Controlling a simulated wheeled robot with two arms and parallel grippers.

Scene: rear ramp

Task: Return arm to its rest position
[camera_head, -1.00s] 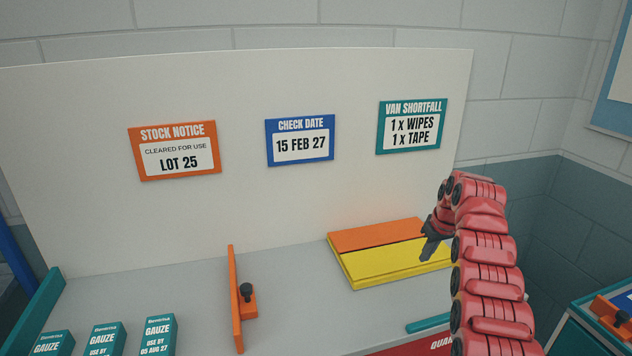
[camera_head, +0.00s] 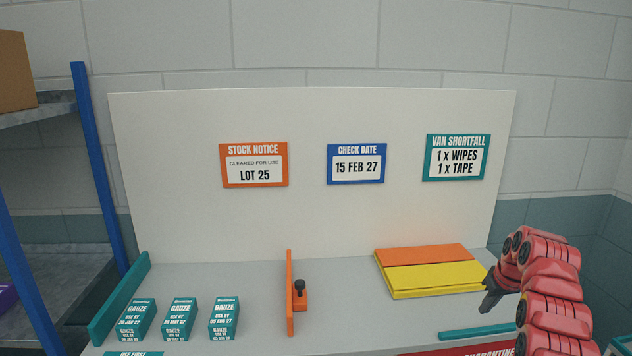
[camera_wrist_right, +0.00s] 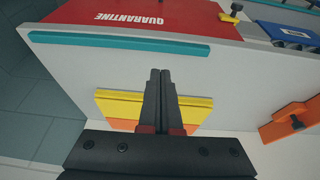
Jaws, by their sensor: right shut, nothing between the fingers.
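My right arm comes in at the lower right of the head view, its red links raised over the bench's right end. My right gripper (camera_head: 489,303) is dark, empty and shut, by the right end of the yellow and orange flat case (camera_head: 435,279). In the right wrist view the shut fingers (camera_wrist_right: 160,78) stand side by side, in front of the yellow and orange case (camera_wrist_right: 115,106). My left gripper is not in view.
Several gauze boxes (camera_head: 179,318) stand at the bench's left. An orange divider (camera_head: 290,295) with a black knob stands mid-bench. A teal strip (camera_head: 480,332) lies near the front right. A white panel (camera_head: 305,220) with three signs stands behind. A blue-post shelf (camera_head: 98,170) is left.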

